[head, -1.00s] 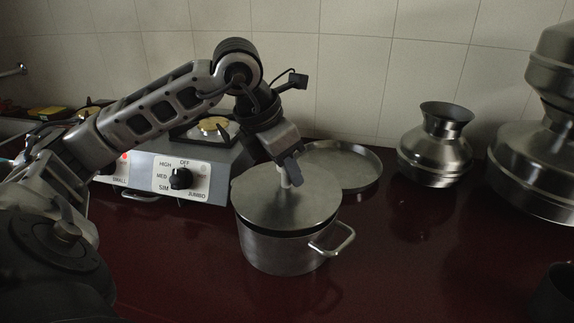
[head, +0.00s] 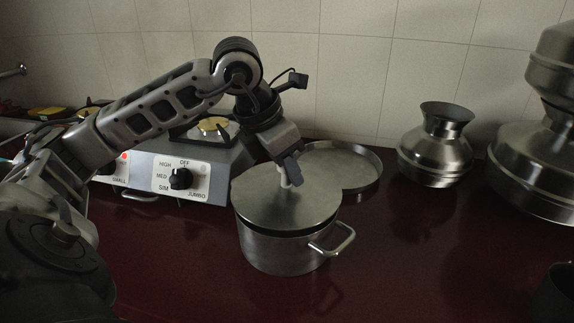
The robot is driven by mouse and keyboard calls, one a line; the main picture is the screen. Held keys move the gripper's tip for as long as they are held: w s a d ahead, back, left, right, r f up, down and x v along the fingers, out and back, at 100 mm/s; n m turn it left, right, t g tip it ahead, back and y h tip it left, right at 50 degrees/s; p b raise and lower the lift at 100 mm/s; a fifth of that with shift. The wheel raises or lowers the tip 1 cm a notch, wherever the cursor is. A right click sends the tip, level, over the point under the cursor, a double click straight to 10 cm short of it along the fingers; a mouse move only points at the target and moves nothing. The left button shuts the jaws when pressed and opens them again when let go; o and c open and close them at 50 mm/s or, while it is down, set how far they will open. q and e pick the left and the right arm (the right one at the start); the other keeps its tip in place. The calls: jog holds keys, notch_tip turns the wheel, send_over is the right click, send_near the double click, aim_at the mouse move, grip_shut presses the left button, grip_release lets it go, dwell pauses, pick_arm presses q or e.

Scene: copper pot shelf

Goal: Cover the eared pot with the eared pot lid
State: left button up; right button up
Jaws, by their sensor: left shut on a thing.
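The eared pot (head: 283,253) is a steel pot standing upright on the dark red counter, with one loop handle visible at its front right. The eared pot lid (head: 265,208) is a flat grey disc lying over the pot's mouth. A thin dark line shows between lid and rim at the front, so I cannot tell whether it is fully seated. My left gripper (head: 289,177) reaches down from above and is shut on the lid's pale knob. The pot's other ear is hidden. My right gripper is not in view.
A round steel tray (head: 362,172) lies right behind the pot. A gas stove (head: 150,172) stands at the left, close to the pot. A steel vase-shaped pot (head: 435,155) and larger stacked vessels (head: 540,165) stand at the right.

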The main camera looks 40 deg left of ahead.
pick_arm(q)
jog(key=shift+f, duration=0.1)
dwell(0.6)
jog(key=shift+f+b, duration=0.4)
jog(key=shift+b, duration=0.2)
jog(key=shift+f+b, duration=0.5)
jog(key=shift+b, duration=0.05)
dwell(1.1)
jog(key=o, duration=1.1)
